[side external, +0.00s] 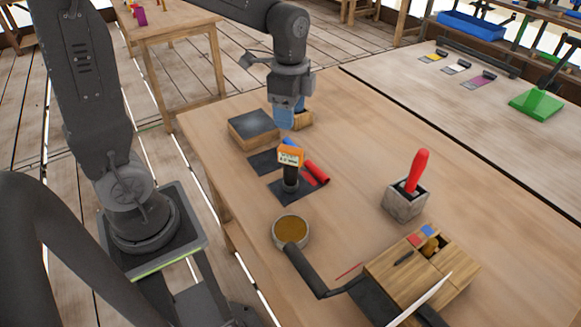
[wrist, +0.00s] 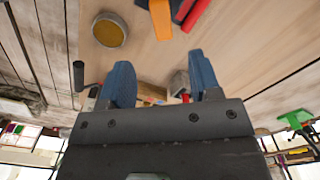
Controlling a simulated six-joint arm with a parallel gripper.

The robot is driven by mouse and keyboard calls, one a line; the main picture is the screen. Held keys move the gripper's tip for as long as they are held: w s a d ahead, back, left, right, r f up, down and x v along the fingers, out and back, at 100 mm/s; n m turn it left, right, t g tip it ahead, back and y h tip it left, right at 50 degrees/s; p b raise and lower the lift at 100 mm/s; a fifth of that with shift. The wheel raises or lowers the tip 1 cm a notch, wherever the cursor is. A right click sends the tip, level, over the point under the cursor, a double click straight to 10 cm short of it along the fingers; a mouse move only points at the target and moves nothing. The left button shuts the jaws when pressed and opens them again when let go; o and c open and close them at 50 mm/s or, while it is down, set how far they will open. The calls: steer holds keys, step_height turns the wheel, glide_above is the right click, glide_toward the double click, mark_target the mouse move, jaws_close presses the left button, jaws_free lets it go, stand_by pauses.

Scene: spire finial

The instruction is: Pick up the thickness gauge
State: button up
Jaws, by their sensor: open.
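The thickness gauge (side external: 290,156) is orange with a small light display and a dark lower body. It stands upright on a dark mat in the side view. In the wrist view its orange part (wrist: 160,18) shows at the top edge, cut off by the frame. My gripper (side external: 287,116) has blue fingers and is above the table, behind the gauge in the side view and apart from it. In the wrist view my gripper (wrist: 161,72) has its fingers spread wide with nothing held between them.
A red roll (side external: 316,172) lies right beside the gauge. A dark-topped wooden block (side external: 254,128) is behind left. A round brown-filled dish (side external: 291,230), a grey block with a red handle (side external: 406,198) and a wooden organizer (side external: 410,285) stand nearer. The table's right side is mostly clear.

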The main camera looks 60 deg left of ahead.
mark_target(291, 149)
step_height(291, 149, down, 12)
steer(key=shift+w+r, duration=0.15)
stand_by(0.4)
steer(key=shift+c, duration=0.2)
jaws_close()
steer(key=shift+r, duration=0.1)
